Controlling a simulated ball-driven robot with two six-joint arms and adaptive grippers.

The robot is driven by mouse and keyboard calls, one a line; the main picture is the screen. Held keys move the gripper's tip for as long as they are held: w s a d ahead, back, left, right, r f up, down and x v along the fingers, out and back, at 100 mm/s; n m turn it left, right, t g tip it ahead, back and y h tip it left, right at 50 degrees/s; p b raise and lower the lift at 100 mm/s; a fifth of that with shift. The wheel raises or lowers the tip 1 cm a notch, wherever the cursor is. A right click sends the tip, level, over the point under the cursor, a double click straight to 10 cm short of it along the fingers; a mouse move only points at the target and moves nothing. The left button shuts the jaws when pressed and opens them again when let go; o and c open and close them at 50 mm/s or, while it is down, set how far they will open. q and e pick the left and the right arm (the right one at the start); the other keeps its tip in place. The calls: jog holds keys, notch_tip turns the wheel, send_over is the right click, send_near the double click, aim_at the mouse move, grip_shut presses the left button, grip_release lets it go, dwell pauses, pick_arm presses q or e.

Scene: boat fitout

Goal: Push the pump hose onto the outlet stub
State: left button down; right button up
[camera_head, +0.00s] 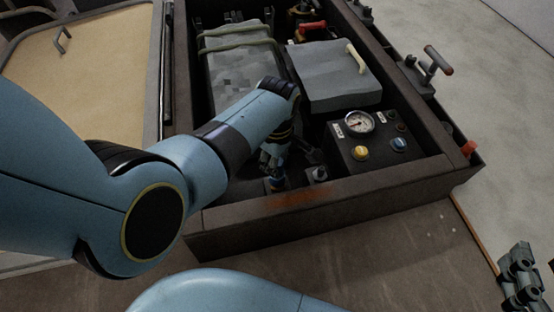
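My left arm reaches from the left into a dark open-topped compartment (330,213). Its gripper (270,160) points down near the compartment's front wall. The fingers are small and partly hidden by the wrist, so I cannot tell whether they are open or shut on something. A small dark fitting (276,184) is just below the fingertips; I cannot tell whether they touch. Another short upright fitting (318,174) stands to its right. I cannot make out which of these is the outlet stub, nor see the pump hose clearly.
A grey strapped block (238,70) and a grey box with a pale handle (335,80) fill the compartment's back. A dark panel (370,150) with a gauge (359,122) and knobs stands right of the gripper. A lever (437,62) rises outside the right wall.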

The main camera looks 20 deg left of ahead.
pick_arm(q)
jog(key=shift+f+b, duration=0.7)
jog(key=shift+f, duration=0.55)
jog(key=c, duration=0.9)
grip_release()
jog(key=shift+r, duration=0.1)
pick_arm(e)
jog(key=shift+s+f, duration=0.2)
jog(key=shift+f, duration=0.7)
pick_arm(q)
notch_tip(320, 180, up, 9)
jog(key=p, duration=0.5)
jog(key=shift+w, duration=0.15)
jog(key=r+p, duration=0.7)
jog(key=shift+s, duration=0.2)
pick_arm(e)
jog(key=w+r+t, duration=0.1)
jog(key=w+r, duration=0.2)
jog(key=r, duration=1.2)
jog(key=shift+r+t, duration=0.35)
jog(key=shift+t, duration=0.05)
jog(key=shift+f, duration=0.1)
